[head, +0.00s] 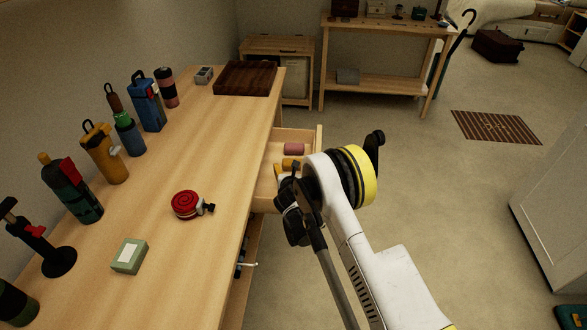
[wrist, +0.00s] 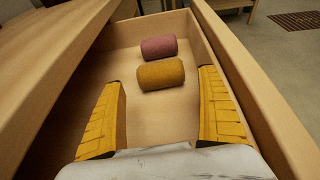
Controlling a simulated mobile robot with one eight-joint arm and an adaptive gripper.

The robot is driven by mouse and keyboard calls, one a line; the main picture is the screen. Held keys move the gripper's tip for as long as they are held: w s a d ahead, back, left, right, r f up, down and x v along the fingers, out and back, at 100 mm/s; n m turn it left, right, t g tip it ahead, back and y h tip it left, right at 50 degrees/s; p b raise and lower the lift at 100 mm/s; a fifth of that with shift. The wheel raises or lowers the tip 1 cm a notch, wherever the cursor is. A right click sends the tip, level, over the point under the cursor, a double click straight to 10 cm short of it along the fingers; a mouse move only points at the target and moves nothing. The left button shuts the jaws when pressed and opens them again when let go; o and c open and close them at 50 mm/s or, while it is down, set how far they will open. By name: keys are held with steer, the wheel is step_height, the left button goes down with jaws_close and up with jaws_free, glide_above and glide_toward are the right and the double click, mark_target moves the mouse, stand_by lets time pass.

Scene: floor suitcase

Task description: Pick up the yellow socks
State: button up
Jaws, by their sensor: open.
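The yellow socks (wrist: 162,74) are a mustard-yellow roll lying in an open wooden drawer (wrist: 271,85). In the head view the yellow roll (head: 291,164) shows just beyond my gripper (head: 283,172). In the wrist view my gripper (wrist: 162,105) is open, with one yellow-padded finger at the left and one at the right. The yellow roll lies ahead of the fingertips, roughly centred between them, and nothing is held. My arm hides part of the drawer in the head view.
A pink roll (wrist: 159,47) lies just behind the yellow one in the drawer. The drawer walls stand close outside both fingers. The tabletop (head: 190,150) holds several bottles, a red round item (head: 186,204) and a green box (head: 129,256). Open floor (head: 420,170) lies to the right.

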steer(key=b+x, duration=0.2)
steer(key=x, duration=0.3)
steer(key=shift+w+f, duration=0.1)
steer(key=shift+f, duration=0.1)
steer(key=shift+w, duration=0.35)
steer(key=c, duration=1)
